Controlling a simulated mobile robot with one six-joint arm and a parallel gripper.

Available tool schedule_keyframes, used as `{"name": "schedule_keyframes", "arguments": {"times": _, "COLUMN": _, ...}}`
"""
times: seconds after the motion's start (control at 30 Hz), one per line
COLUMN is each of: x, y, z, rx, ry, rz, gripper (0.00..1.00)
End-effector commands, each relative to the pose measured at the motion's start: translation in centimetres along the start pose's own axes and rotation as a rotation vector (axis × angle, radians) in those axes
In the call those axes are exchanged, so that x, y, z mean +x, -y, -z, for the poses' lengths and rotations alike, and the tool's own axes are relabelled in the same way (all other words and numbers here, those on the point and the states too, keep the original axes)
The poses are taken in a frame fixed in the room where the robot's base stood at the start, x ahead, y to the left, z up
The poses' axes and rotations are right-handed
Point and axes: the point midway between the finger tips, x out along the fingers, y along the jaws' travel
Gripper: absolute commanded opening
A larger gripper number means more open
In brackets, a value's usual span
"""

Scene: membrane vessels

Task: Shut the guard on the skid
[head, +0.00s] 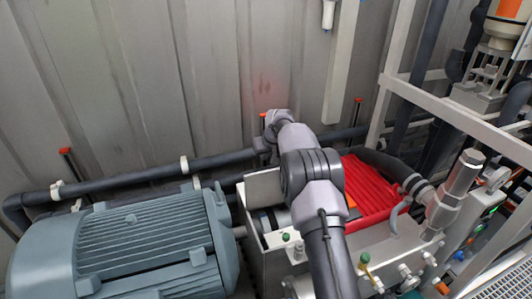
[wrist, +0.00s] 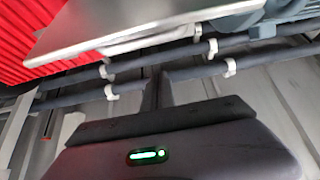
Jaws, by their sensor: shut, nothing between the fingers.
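A grey sheet-metal housing (head: 263,186) stands between the motor and a red ribbed body (head: 372,190), with its top uncovered where I see it. It looks like the guard, but my arm hides much of it and I cannot make out its lid or hinge. In the wrist view a flat metal panel (wrist: 130,28) lies near the red ribbed body (wrist: 40,45); I cannot tell if it is the guard's lid. My gripper (wrist: 157,78) is shut and empty, apart from the panel in that picture. In the head view its fingers are hidden behind the arm.
A large grey-blue finned motor (head: 140,240) fills the lower left. Dark pipes (head: 130,174) with white clamps run along the corrugated wall (head: 170,80). A pale frame (head: 460,115), valves and fittings crowd the right.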

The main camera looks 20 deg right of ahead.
Motion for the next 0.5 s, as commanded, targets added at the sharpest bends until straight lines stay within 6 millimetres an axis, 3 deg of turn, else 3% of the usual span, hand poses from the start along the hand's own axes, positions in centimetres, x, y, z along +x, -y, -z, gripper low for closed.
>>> {"name": "schedule_keyframes", "arguments": {"times": 0.1, "x": 2.3, "y": 0.0, "z": -0.1, "rx": 0.0, "ry": -0.001, "rz": 0.0, "gripper": 0.0}}
{"name": "schedule_keyframes", "arguments": {"times": 0.5, "x": 0.8, "y": 0.0, "z": -3.7, "rx": 0.001, "ry": 0.0, "rz": 0.0, "gripper": 0.0}}
